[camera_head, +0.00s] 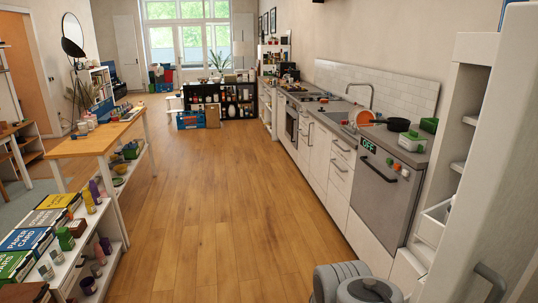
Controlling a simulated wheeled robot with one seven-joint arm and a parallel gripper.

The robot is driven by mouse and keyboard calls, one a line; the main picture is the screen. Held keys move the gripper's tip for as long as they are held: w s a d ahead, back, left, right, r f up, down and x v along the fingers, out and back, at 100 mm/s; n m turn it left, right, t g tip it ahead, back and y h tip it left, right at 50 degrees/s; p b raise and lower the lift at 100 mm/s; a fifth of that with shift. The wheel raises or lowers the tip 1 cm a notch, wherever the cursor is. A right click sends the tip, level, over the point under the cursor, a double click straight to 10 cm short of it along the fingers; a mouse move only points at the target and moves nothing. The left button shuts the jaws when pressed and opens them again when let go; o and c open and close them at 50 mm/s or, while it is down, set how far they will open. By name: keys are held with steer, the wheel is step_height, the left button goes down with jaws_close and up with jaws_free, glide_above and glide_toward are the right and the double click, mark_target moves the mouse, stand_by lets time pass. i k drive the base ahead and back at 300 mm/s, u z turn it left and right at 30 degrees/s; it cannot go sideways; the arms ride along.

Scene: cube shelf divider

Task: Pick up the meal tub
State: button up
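I cannot tell for sure which thing is the meal tub. A small white tub with a green top (412,141) stands on the near end of the kitchen counter at the right. A green box-like item (429,125) stands just behind it, near the wall. Either is too small to identify. Grey rounded links of my own arm show at the bottom edge, right of the middle. My gripper is not in view, so whether it holds anything is hidden.
The wooden floor (215,200) is clear down the middle. A dishwasher (382,185) fronts the counter, with a black pan (398,124) above. A white cabinet (480,170) stands close at right. A wood-topped table (95,140) and a low shelf of bins line the left.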

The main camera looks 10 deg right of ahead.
mark_target(419, 146)
steer(key=u, duration=0.1)
steer(key=i, duration=2.5)
steer(key=z, duration=0.6)
steer(key=i, duration=2.4)
steer(key=z, duration=0.75)
